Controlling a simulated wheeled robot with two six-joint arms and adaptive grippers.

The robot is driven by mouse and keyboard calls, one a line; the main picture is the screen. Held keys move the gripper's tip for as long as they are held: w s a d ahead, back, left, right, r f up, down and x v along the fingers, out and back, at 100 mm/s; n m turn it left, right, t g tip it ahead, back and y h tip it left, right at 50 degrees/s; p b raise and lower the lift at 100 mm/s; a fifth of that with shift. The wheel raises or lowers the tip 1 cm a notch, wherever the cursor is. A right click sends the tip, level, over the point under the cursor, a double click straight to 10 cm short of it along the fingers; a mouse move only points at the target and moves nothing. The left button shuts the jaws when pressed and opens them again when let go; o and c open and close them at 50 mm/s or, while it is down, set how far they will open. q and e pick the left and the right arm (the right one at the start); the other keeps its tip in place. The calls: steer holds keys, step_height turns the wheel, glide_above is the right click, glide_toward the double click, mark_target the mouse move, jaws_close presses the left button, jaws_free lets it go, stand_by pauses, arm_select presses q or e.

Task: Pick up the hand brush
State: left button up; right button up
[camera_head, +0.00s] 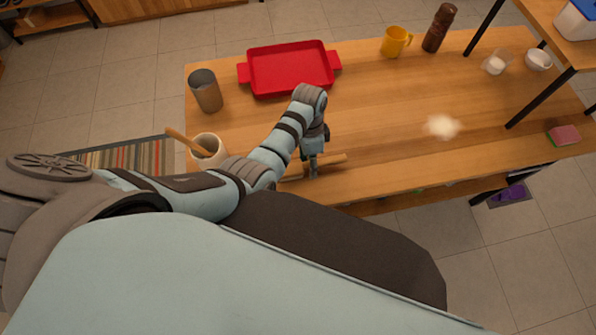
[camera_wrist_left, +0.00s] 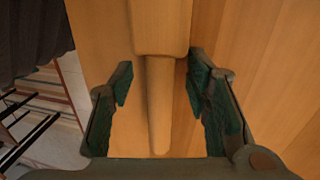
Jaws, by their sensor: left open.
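The wooden hand brush lies on the table near its front edge, partly hidden by my left gripper (camera_head: 313,168) in the head view. Its handle (camera_head: 336,159) sticks out to the right of the gripper. In the left wrist view the narrow handle (camera_wrist_left: 159,105) runs between the two open fingers, with the wider brush head (camera_wrist_left: 160,28) beyond it. My left gripper (camera_wrist_left: 158,82) is open, with gaps between its pads and the handle on both sides. My right gripper is in neither view.
A pale powder pile (camera_head: 442,126) lies on the table (camera_head: 390,150) to the right. A red tray (camera_head: 290,70) and metal cup (camera_head: 206,92) stand behind. A crock (camera_head: 212,145) with a wooden utensil is close to my left arm. A shelf (camera_head: 555,45) stands at right.

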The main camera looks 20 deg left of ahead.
arm_select(q)
steer(key=shift+w+r, duration=0.1)
steer(key=shift+r, duration=0.15)
jaws_close()
step_height(320, 180, up, 9)
steer(key=p, duration=0.3)
steer(key=shift+r, duration=0.55)
